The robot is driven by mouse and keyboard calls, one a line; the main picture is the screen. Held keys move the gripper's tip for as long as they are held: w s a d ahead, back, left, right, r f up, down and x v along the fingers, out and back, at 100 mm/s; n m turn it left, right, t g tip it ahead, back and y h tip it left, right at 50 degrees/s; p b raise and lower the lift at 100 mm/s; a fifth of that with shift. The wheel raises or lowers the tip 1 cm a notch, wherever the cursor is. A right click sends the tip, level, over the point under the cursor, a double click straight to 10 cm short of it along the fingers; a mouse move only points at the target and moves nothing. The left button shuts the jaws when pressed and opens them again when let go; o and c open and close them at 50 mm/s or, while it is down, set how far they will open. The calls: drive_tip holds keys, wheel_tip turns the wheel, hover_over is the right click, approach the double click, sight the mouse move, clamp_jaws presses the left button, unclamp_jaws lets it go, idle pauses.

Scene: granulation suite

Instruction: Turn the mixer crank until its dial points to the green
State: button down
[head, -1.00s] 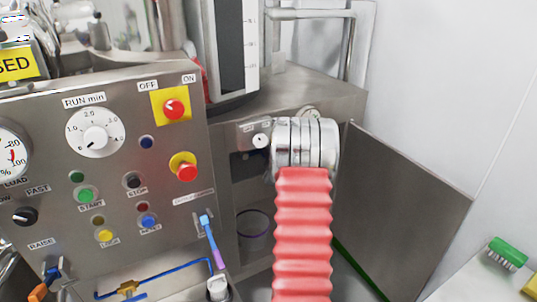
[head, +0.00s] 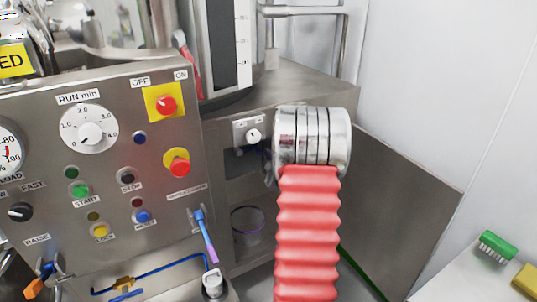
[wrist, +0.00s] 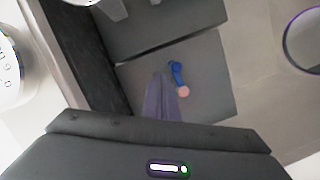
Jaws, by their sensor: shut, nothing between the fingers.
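A small white dial (head: 253,135) sits on a plate in the recess right of the main control panel. No green mark on it can be made out. A small blue piece with a pink round end (wrist: 183,90) shows in the wrist view on a grey surface; it looks like a crank, but I cannot be sure. My gripper (wrist: 164,97) is shut and empty; its blurred grey-purple fingers point up close to the left of the blue piece. I cannot tell whether they touch it. In the head view my red-sleeved arm and metal wrist hide the gripper.
The steel control panel (head: 110,215) on the left carries knobs, buttons and a RUN min dial (head: 88,132). A blue-purple lever (head: 205,235) stands out from its lower right. Green and yellow items lie at far right.

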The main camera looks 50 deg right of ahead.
drive_tip(key=shift+d+v, duration=0.15)
drive_tip(key=shift+v, duration=0.6)
drive_tip(key=shift+d+v, duration=0.15)
drive_tip(key=shift+v, duration=0.6)
drive_tip(key=shift+s+r, duration=0.15)
